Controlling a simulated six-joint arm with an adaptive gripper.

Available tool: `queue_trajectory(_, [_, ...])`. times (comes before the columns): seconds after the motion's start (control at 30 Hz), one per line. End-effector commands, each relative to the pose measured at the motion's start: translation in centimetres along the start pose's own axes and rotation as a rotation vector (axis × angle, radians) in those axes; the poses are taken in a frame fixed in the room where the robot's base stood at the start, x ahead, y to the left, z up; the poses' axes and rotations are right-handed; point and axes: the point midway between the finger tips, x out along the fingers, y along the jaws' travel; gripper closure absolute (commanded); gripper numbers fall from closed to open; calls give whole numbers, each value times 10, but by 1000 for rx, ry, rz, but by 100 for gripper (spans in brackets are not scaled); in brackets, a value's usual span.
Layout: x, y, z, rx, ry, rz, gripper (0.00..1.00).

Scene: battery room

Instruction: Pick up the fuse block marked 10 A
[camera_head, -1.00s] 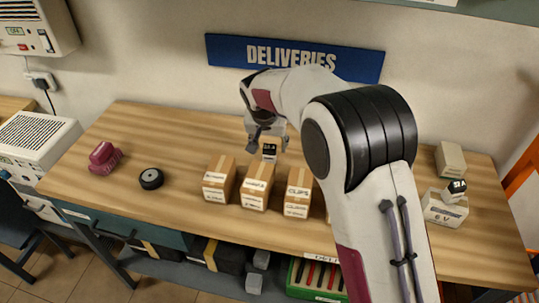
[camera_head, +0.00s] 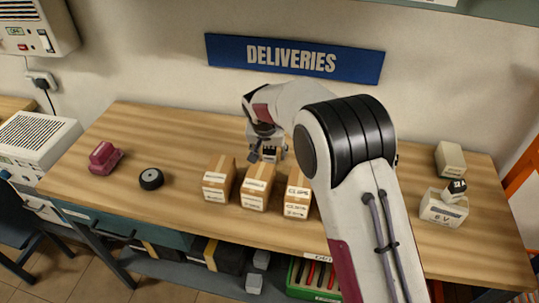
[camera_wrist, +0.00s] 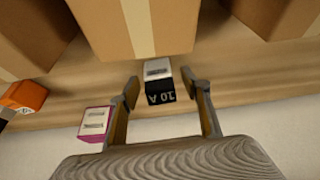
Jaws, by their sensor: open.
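The fuse block marked 10 A (camera_wrist: 160,84) is a small white block with a black end bearing the mark. In the wrist view it lies between the two fingers of my open gripper (camera_wrist: 161,79), next to a cardboard box. The fingers stand on either side of it, and I cannot tell if either touches it. In the head view my gripper (camera_head: 268,151) is low over the bench behind the row of boxes and largely hides the block.
Cardboard boxes (camera_head: 257,187) stand in a row just in front of my gripper. A pink-sided block (camera_wrist: 95,123) and an orange block (camera_wrist: 24,96) lie nearby. A black wheel-like item (camera_head: 151,179) sits left.

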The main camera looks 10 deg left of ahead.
Motion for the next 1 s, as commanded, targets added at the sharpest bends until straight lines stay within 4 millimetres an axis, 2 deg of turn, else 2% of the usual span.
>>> queue_trajectory(0.17, [8,0,0,0,0,0,53])
queue_trajectory(0.63, [7,0,0,0,0,0,53])
queue_trajectory(0.67, [7,0,0,0,0,0,58])
queue_trajectory(0.8, [7,0,0,0,0,0,94])
queue_trajectory(1.0, [7,0,0,0,1,-1,96])
